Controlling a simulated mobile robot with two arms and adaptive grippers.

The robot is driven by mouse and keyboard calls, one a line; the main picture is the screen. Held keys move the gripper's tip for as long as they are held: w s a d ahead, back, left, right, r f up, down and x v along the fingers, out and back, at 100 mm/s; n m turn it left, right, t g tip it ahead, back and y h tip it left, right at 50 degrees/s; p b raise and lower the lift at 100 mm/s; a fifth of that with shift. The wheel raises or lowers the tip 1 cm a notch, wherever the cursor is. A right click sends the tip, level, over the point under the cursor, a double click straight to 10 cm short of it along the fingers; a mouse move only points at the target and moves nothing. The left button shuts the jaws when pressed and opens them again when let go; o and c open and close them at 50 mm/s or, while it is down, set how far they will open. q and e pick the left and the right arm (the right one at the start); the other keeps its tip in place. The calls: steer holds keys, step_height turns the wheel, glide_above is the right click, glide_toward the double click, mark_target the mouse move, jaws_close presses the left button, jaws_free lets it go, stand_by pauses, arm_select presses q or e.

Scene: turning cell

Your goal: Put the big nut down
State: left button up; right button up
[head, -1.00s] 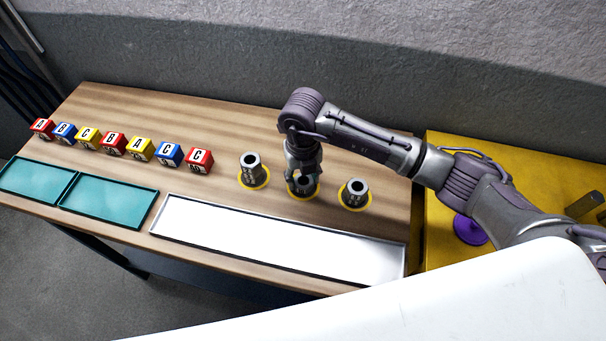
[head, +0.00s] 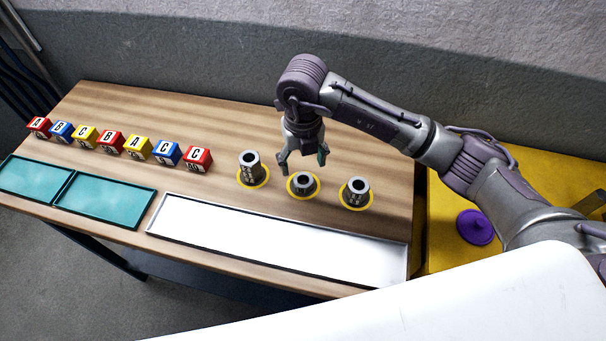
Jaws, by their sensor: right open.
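The big nut (head: 303,184) is a short grey metal ring with a dark hole. It stands on the middle yellow-ringed spot of the wooden table, between two taller grey metal cylinders: the left one (head: 250,168) and the right one (head: 355,192), each on its own yellow spot. My right gripper (head: 303,161) is open and empty, just above and slightly behind the nut, with its fingers apart and pointing down. It appears clear of the nut. My left gripper is not in view.
A row of several lettered red, blue and yellow blocks (head: 138,147) stands at the left. Two teal trays (head: 103,200) and a long white tray (head: 270,238) lie along the front edge. A purple disc (head: 476,227) lies on the yellow surface (head: 440,215) at right.

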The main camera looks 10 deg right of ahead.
mark_target(303, 178)
step_height(303, 178, up, 6)
steer(key=b, duration=0.1)
steer(key=shift+r, duration=0.25)
